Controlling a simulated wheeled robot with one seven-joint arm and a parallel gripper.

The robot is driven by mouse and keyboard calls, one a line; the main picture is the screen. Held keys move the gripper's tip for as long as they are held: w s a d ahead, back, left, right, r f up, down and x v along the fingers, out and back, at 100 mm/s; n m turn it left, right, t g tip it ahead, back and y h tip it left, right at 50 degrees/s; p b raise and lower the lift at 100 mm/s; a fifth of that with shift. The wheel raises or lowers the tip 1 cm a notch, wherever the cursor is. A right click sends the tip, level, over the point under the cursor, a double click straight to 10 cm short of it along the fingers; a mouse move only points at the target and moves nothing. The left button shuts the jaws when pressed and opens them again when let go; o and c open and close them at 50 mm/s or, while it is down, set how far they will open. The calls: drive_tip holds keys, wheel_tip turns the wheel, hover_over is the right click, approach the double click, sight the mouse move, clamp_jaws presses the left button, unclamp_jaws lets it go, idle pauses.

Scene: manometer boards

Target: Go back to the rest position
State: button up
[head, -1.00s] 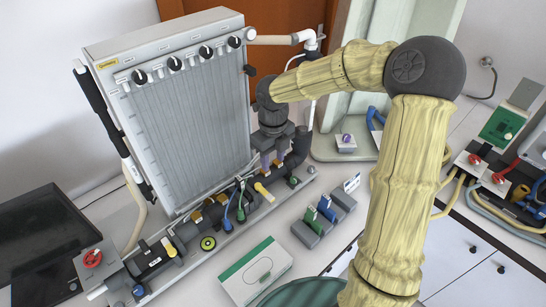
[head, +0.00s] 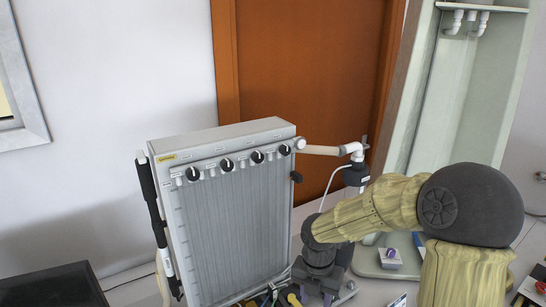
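My arm (head: 370,208) reaches in from the lower right, bent at a dark round elbow joint. Its dark wrist hangs down to my gripper (head: 318,290), which is at the bottom edge of the head view, just right of the manometer board (head: 235,220). The fingers are too small and partly cut off to tell open from shut. The grey board stands upright, with several black knobs along its top. Most of the parts at its foot are below the picture.
A white pipe (head: 325,150) runs from the board's top right to a dark fitting (head: 356,175). A pale open cabinet (head: 465,100) stands at the right, with a small grey box (head: 390,258) at its base. A brown door (head: 305,70) is behind. A black tray (head: 50,285) lies lower left.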

drive_tip(key=s+d+f+m+t+b, duration=0.1)
drive_tip(key=s+m, duration=0.4)
drive_tip(key=m, duration=1)
drive_tip(key=s+d+f+m+t+b, duration=0.1)
drive_tip(key=s+d+m+b, duration=0.3)
drive_tip(key=m, duration=1.1)
drive_tip(key=shift+s+f+m+t, duration=0.4)
drive_tip(key=shift+s+f, duration=0.1)
drive_tip(key=shift+s, duration=0.2)
